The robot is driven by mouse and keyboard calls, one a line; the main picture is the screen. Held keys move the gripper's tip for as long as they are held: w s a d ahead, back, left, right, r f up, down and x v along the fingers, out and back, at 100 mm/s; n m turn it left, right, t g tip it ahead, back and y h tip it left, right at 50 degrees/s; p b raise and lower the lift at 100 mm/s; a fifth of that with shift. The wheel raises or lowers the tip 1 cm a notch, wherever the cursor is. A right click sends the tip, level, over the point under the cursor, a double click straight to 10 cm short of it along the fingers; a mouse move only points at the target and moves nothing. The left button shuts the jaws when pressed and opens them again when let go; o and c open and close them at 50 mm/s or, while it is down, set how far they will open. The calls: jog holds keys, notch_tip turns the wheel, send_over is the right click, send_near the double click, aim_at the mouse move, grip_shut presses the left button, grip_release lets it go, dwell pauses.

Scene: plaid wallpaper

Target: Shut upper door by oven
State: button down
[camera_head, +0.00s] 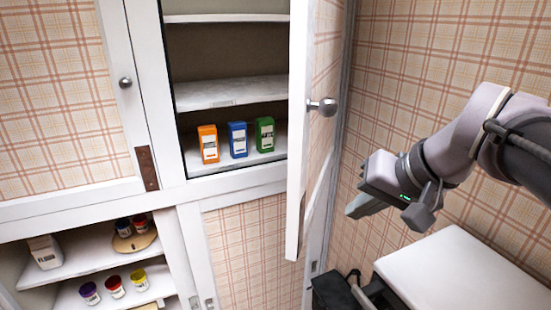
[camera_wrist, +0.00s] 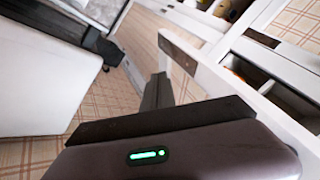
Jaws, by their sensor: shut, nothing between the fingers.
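The upper door (camera_head: 299,130) stands wide open, seen nearly edge-on in the head view. It has a white frame, a plaid panel and a round metal knob (camera_head: 322,106). The open upper cabinet (camera_head: 230,92) behind it has white shelves. My gripper (camera_head: 354,208) is to the right of the door, below knob height, and appears apart from it. Its fingers are shut and empty, and also show in the wrist view (camera_wrist: 158,92). In the wrist view, white framing and plaid panels lie beyond the fingers; which one is the upper door is hard to tell.
Orange (camera_head: 208,144), blue (camera_head: 238,140) and green (camera_head: 265,135) boxes stand on the upper cabinet's low shelf. A closed plaid door (camera_head: 60,90) is at left. Below are open shelves (camera_head: 90,262) with jars. A white-topped unit (camera_head: 450,270) stands under my arm.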

aim_at(300, 228)
jog(key=w+a+f+b, duration=0.1)
jog(key=w+a+f, duration=0.1)
jog(key=w+a+f+b, duration=0.1)
jog(key=w+a+f, duration=0.1)
jog(key=f, duration=0.1)
jog(key=w+a+f+b, duration=0.1)
jog(key=a+f, duration=0.1)
jog(key=shift+w+a+f+b, duration=0.2)
jog(key=shift+w+a+b, duration=0.15)
jog(key=shift+w, duration=0.25)
jog(key=shift+s, duration=0.1)
